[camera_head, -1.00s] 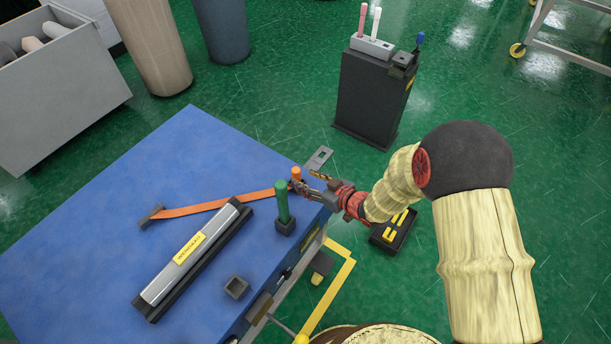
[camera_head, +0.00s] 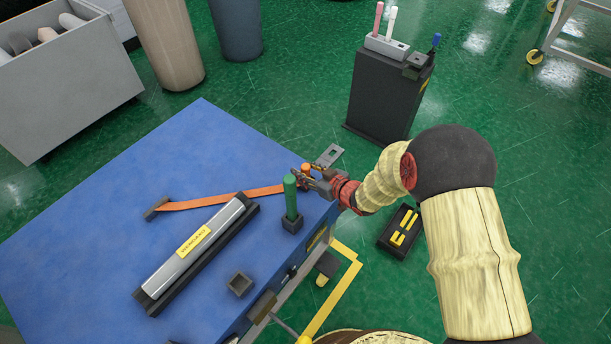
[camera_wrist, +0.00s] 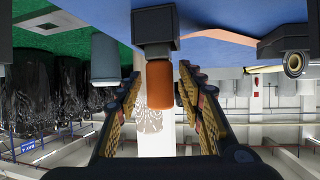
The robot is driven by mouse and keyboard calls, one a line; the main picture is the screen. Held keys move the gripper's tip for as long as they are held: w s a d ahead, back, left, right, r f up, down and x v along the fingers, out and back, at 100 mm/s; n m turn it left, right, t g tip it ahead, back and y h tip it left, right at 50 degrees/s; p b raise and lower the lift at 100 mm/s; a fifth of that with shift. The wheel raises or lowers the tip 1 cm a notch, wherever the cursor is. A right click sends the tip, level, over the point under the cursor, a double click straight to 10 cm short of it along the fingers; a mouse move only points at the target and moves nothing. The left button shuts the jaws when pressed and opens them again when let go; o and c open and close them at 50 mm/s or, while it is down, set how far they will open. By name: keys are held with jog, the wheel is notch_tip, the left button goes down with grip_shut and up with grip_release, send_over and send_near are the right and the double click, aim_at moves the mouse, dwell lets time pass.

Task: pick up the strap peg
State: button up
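The strap peg is an orange peg (camera_head: 305,167) near the right edge of the blue table, at the right end of the orange strap (camera_head: 225,199). In the wrist view the orange peg (camera_wrist: 160,86) sits in a dark square block (camera_wrist: 155,28), with the picture upside down. My gripper (camera_head: 303,175) is at the peg. In the wrist view my gripper (camera_wrist: 159,72) is open, with one finger on each side of the peg and gaps visible. In the head view the fingers partly hide the peg's lower part and its base.
A green peg (camera_head: 290,195) in a dark holder stands close to my gripper. A silver bar (camera_head: 195,250) in a black base, an empty dark socket (camera_head: 240,284) and a grey plate (camera_head: 329,156) are also on the blue table (camera_head: 90,220). A black stand (camera_head: 385,100) is behind.

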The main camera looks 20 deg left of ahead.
grip_shut()
dwell(0.6)
